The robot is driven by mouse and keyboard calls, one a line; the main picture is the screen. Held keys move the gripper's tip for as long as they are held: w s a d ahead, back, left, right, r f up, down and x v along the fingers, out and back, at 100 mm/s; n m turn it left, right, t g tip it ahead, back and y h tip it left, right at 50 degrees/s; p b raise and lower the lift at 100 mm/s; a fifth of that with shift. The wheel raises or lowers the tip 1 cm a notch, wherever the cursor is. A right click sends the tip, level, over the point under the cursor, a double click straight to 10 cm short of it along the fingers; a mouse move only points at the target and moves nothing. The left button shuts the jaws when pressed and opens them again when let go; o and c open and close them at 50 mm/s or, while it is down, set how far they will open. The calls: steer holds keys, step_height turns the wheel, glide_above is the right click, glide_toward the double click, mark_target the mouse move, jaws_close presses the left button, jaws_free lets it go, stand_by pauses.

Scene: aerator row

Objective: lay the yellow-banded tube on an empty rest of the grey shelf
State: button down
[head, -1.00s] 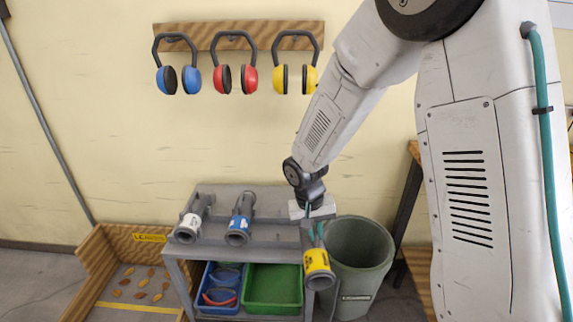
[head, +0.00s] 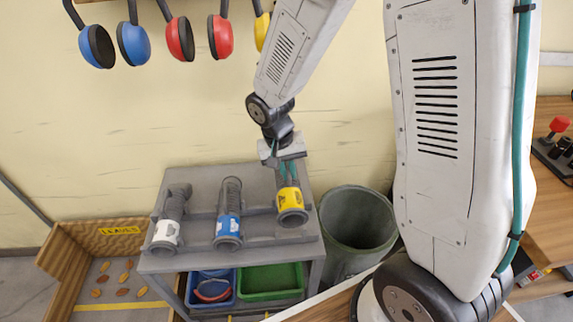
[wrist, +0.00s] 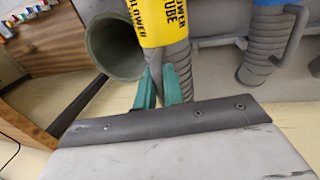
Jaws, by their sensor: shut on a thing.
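The yellow-banded tube (head: 291,202) is at the right end of the grey shelf (head: 262,178) in the head view, its open end toward me. My gripper (head: 287,172) is shut on the tube's narrower part, behind the yellow band. In the wrist view the teal fingers (wrist: 162,85) grip the grey part just below the yellow band (wrist: 158,20). Whether the tube touches its rest cannot be told; my gripper and the tube hide that spot. A white-banded tube (head: 166,234) lies at the left and a blue-banded tube (head: 228,226) in the middle of the shelf.
A grey-green bin (head: 352,228) stands right of the shelf. Blue (head: 211,288) and green (head: 270,281) crates sit below its top. Ear defenders (head: 180,38) hang on the wall above. A wooden box (head: 62,258) with leaves is at lower left.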

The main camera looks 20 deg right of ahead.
steer(key=shift+s+a+f, duration=0.1)
steer(key=shift+a+f, duration=0.05)
steer(key=shift+f, duration=4.3)
steer(key=c, duration=1.4)
jaws_free()
steer(key=shift+c, duration=0.2)
